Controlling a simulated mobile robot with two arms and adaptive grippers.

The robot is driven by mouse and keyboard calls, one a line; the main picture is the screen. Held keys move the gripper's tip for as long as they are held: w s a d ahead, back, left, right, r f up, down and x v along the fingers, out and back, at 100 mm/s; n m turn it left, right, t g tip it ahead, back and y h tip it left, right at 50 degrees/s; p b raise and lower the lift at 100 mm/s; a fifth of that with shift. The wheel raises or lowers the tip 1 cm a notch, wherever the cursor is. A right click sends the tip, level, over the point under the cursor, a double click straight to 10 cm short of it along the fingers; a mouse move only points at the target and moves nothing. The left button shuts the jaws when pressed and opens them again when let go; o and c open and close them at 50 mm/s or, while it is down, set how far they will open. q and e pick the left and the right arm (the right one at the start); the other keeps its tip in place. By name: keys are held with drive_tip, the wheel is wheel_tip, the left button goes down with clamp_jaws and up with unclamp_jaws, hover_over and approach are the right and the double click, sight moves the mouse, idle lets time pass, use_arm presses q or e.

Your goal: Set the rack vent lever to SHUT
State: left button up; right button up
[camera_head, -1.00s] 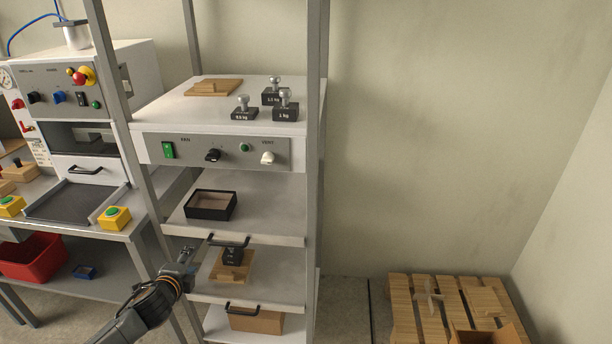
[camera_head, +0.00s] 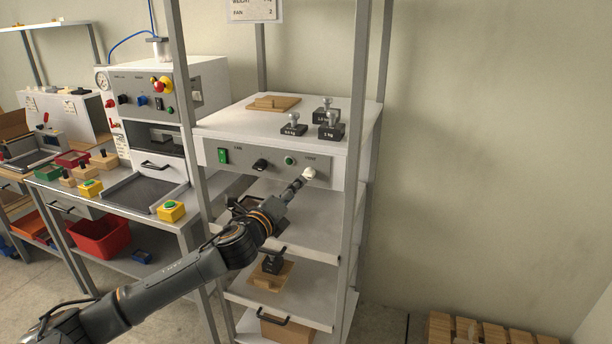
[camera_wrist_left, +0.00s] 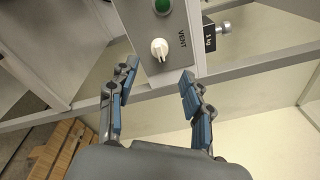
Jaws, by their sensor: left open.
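The vent lever is a white knob (camera_head: 310,174) at the right end of the grey control panel (camera_head: 262,163) on the rack. In the left wrist view the white knob (camera_wrist_left: 159,48) sits beside the word VENT, ahead of the fingers and between their lines. My left gripper (camera_head: 301,181) is just in front of the knob, close to it. In the left wrist view the left gripper (camera_wrist_left: 158,82) has its fingers wide apart with nothing between them. I cannot tell whether a finger touches the knob. No SHUT marking is readable. My right gripper is not in view.
The panel also carries a green switch (camera_head: 223,156), a black fan knob (camera_head: 260,165) and a green button (camera_head: 290,160). Several black weights (camera_head: 327,120) and a wooden board (camera_head: 273,103) are on the rack top. A rack post (camera_head: 357,190) stands right of the panel.

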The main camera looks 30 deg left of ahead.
sight(306, 177)
use_arm(q)
drive_tip(key=w, duration=0.2)
drive_tip(key=w+p, duration=0.1)
drive_tip(key=w, duration=0.1)
drive_tip(key=w+a, duration=0.1)
drive_tip(key=w, duration=0.1)
drive_tip(key=shift+w, duration=0.3)
drive_tip(key=shift+w+p, duration=0.3)
drive_tip(key=shift+w, duration=0.2)
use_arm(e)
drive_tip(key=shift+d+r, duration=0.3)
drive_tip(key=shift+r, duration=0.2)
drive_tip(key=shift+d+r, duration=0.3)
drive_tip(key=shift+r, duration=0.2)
use_arm(q)
drive_tip(key=shift+c, duration=0.6)
clamp_jaws()
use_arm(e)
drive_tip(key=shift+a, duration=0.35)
